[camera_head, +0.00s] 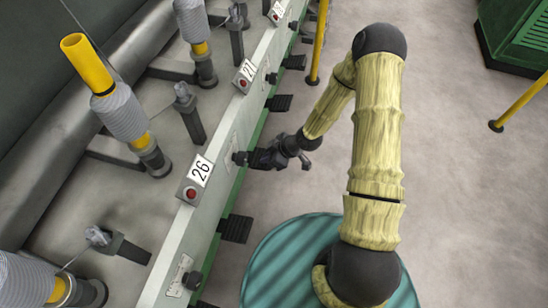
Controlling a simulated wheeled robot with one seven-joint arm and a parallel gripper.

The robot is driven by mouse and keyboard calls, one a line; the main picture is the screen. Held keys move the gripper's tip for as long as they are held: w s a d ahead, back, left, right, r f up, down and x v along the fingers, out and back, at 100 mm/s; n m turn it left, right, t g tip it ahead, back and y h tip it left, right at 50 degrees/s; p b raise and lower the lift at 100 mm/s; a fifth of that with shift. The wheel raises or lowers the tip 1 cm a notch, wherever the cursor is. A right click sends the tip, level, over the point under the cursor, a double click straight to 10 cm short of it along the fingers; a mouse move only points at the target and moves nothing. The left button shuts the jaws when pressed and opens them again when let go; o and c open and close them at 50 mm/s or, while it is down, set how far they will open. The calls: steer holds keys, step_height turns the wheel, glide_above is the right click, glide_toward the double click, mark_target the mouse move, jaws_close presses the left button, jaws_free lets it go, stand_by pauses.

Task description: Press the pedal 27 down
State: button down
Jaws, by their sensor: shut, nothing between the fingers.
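The label 27 (247,71) is on a box with a red button on the rail of the spinning frame. Below it, a black ribbed pedal (279,103) sticks out low from the machine's side over the floor. I take it for pedal 27 from its position. My gripper (258,159) is shut and empty. It is at the machine's side, nearer than that pedal and apart from it, close to a dark knob (240,158) on the panel. I cannot tell whether it touches the knob. The fingertips are small and dark against the machine.
The label 26 (201,170) and another black pedal (235,229) are nearer. The label 28 (278,11) is farther along. A yellow post (318,45) stands by the machine beyond the pedal. A green cabinet (515,35) is at the upper right.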

steer(key=shift+f+b, duration=1)
steer(key=shift+f, duration=0.65)
steer(key=shift+s+d+r+p, duration=0.15)
steer(key=shift+d+r+p, duration=0.2)
steer(key=shift+d+p, duration=0.15)
steer(key=shift+s+d+r+p, duration=0.15)
steer(key=shift+d+r+p, duration=0.15)
steer(key=shift+d+p, duration=0.15)
steer(key=s+d+r+p, duration=0.2)
steer(key=d+p, duration=0.1)
steer(key=d, duration=0.2)
steer(key=shift+r+p, duration=0.15)
steer(key=shift+p, duration=0.25)
steer(key=c, duration=2.1)
jaws_free()
steer(key=shift+d, duration=0.1)
